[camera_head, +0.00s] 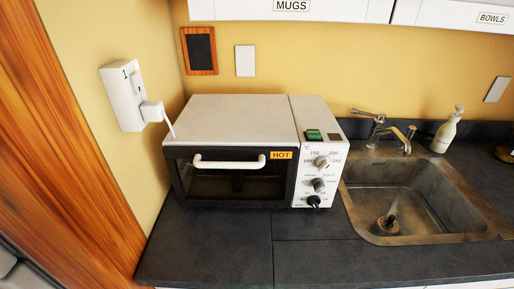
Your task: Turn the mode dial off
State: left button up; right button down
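A white toaster oven (240,120) with a dark-framed glass door and a white handle stands on the dark counter. Its right-hand panel carries three knobs in a column. The top knob (322,162) is light and has temperature numbers around it. The middle knob (318,185) is grey with small word labels around it and looks like the mode dial; its exact pointer direction is too small to read. The bottom knob (313,201) is black. Neither of my grippers is in view.
A metal sink (400,195) with a faucet (390,135) is right of the oven, and a soap bottle (447,132) stands behind it. The counter strip (205,250) in front of the oven is clear. A plug sits in a white wall box (124,95) at left.

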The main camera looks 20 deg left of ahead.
aim_at(318, 183)
jog(key=k+l, duration=0.2)
jog(key=l, duration=0.25)
jog(key=k+l+u, duration=0.15)
jog(key=l, duration=0.25)
jog(key=k+l, duration=0.3)
jog(key=l+u, duration=0.05)
jog(key=l, duration=0.1)
